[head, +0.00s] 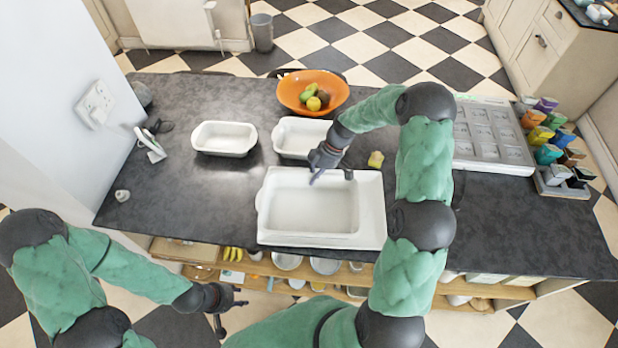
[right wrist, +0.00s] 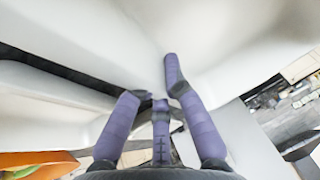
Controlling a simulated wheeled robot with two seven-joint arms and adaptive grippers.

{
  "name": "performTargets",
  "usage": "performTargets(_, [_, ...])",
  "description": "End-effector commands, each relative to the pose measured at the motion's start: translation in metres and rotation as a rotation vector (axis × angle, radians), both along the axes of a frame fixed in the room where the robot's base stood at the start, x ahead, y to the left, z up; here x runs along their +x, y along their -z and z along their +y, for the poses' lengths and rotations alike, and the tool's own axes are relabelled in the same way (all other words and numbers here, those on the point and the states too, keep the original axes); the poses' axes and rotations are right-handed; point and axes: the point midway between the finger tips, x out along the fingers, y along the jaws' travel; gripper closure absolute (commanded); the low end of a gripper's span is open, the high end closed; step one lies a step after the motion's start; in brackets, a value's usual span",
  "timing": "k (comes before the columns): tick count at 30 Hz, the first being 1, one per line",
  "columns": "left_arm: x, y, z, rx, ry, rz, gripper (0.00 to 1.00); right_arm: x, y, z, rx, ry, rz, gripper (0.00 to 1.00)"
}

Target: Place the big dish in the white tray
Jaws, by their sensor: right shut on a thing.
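The big dish (head: 308,208) is white and rectangular, with a handle at its left end. In the head view it lies over the white tray (head: 375,222), whose flat rim shows along the right and front. I cannot tell whether its underside fully rests on the tray. My right gripper (head: 332,177) is shut on the dish's back wall. The right wrist view shows its purple fingers (right wrist: 162,120) against white surfaces. My left gripper (head: 230,308) is empty, with fingers apart, in front of the table at the lower left.
Two smaller white dishes (head: 224,139) (head: 290,140) stand behind, with an orange fruit bowl (head: 313,91) farther back. The left tabletop (head: 190,205) is mostly clear.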

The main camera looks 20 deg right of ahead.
Motion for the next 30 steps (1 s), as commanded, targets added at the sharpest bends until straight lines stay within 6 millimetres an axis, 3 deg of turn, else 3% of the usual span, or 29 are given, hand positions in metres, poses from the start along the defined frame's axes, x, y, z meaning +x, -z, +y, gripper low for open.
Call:
performTargets(14, [0.000, -0.003, 0.000, 0.000, 0.000, 0.000, 0.60, 0.016, 0.027, -0.020, 0.000, 0.004, -0.001, 1.00])
performTargets(21, [0.000, -0.009, 0.000, 0.000, 0.000, 0.000, 0.60, 0.015, 0.052, -0.019, 0.002, 0.002, 0.000, 1.00])
performTargets(30, [0.000, -0.009, 0.000, 0.000, 0.000, 0.000, 0.60, 0.015, 0.056, -0.019, 0.000, 0.003, -0.002, 1.00])
